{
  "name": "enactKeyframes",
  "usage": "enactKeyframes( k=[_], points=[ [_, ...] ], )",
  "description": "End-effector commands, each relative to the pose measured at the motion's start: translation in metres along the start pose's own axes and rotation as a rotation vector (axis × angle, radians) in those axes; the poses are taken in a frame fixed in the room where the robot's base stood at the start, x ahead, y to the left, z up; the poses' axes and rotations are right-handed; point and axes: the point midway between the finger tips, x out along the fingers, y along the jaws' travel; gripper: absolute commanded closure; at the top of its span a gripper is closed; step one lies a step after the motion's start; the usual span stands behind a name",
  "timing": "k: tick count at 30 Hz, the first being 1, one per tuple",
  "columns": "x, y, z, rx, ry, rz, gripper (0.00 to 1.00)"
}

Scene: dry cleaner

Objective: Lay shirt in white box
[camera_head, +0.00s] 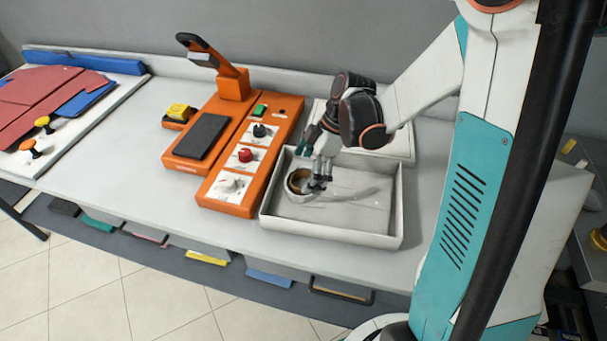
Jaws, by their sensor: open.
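The open white box (397,215) stands on the counter, right of the orange machine. A pale grey-white item that looks like a folded shirt (350,198) lies in it, hard to tell from the box floor. A round, collar-like opening with a brown inside (296,182) shows at its left end. My gripper (318,184) points down into the box beside this opening, with its fingers open. I cannot tell whether the fingertips touch the item. My arm hides part of the box's back edge.
The orange machine (235,185) with knobs and a raised black handle stands close to the box's left side. A white lid or second box (405,142) lies behind. A board with red and blue cloth (50,95) is at far left. The counter between is clear.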

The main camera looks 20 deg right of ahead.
Motion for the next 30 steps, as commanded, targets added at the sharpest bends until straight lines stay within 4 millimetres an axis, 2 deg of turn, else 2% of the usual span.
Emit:
enactKeyframes(
  k=[1,6,12,18,30],
  points=[
    [-0.015,-0.001,-0.001,0.003,0.0,0.001,0.0],
    [-0.051,0.0,-0.001,0.003,0.0,0.001,0.0],
    [-0.081,0.0,-0.001,0.002,0.0,0.001,0.0],
    [-0.093,0.0,0.0,0.002,0.0,0.0,0.0],
    [-0.094,0.0,0.0,0.001,0.0,0.001,0.0]
  ],
)
